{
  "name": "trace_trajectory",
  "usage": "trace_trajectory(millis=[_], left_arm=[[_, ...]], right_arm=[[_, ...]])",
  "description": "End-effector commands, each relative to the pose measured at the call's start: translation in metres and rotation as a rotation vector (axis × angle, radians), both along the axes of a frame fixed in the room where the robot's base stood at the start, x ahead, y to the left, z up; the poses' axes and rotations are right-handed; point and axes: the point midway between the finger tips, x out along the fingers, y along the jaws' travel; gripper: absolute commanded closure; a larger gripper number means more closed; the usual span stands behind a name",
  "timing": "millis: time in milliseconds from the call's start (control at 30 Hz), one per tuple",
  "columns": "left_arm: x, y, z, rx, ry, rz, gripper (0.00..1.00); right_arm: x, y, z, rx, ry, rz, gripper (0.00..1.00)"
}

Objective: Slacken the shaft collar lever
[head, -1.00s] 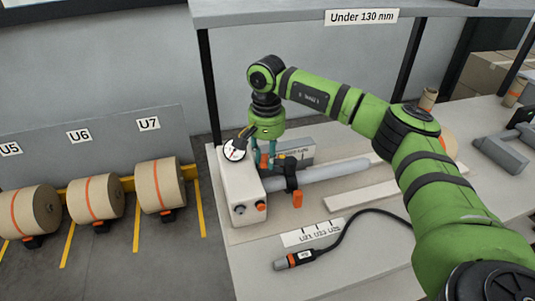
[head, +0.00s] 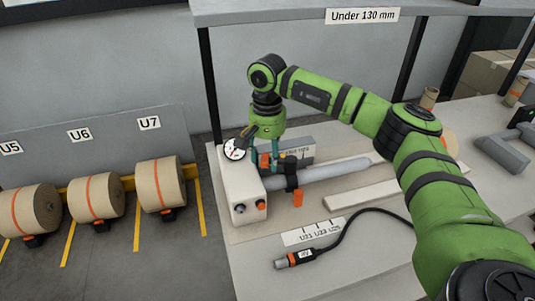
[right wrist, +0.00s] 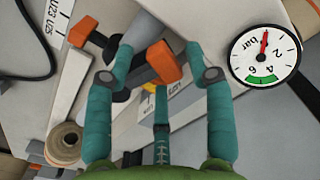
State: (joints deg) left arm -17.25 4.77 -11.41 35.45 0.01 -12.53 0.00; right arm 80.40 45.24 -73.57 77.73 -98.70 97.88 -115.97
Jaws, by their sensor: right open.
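A grey shaft (head: 335,174) sticks out to the right from a white box (head: 241,189) on the bench. A black collar (head: 291,174) sits around the shaft near the box. An orange lever-like part (head: 298,198) hangs at its front; it also shows in the right wrist view (right wrist: 82,31). A second orange part (right wrist: 163,61) lies between the fingertips of my right gripper (right wrist: 160,58). That gripper (head: 270,161) points down beside the collar with its teal fingers open. I cannot tell whether a finger touches the orange part. My left gripper is out of view.
A round pressure gauge (head: 235,149) on the box is close to my right gripper. A black cable with a plug (head: 294,259) and a label strip (head: 312,232) lie in front. A pale bar (head: 398,187) lies right of the shaft. A shelf (head: 290,12) hangs above.

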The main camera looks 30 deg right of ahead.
Motion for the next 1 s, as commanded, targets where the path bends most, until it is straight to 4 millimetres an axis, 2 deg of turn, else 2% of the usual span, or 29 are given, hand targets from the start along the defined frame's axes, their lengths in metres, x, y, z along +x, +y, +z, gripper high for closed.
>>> trace_trajectory(millis=[167,400,600,800,1000], left_arm=[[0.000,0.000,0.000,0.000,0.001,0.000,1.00],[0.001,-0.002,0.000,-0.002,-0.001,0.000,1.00],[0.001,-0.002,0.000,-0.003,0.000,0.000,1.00],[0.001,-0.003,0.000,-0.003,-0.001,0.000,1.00],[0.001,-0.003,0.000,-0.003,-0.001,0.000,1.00]], right_arm=[[0.001,0.000,0.017,0.002,-0.005,0.000,0.46],[0.001,0.001,0.068,0.002,-0.005,0.000,0.46],[0.001,0.000,0.103,0.001,-0.004,-0.001,0.46],[0.000,0.000,0.119,0.001,-0.001,0.000,0.46],[0.000,0.000,0.120,0.001,0.001,0.001,0.46]])
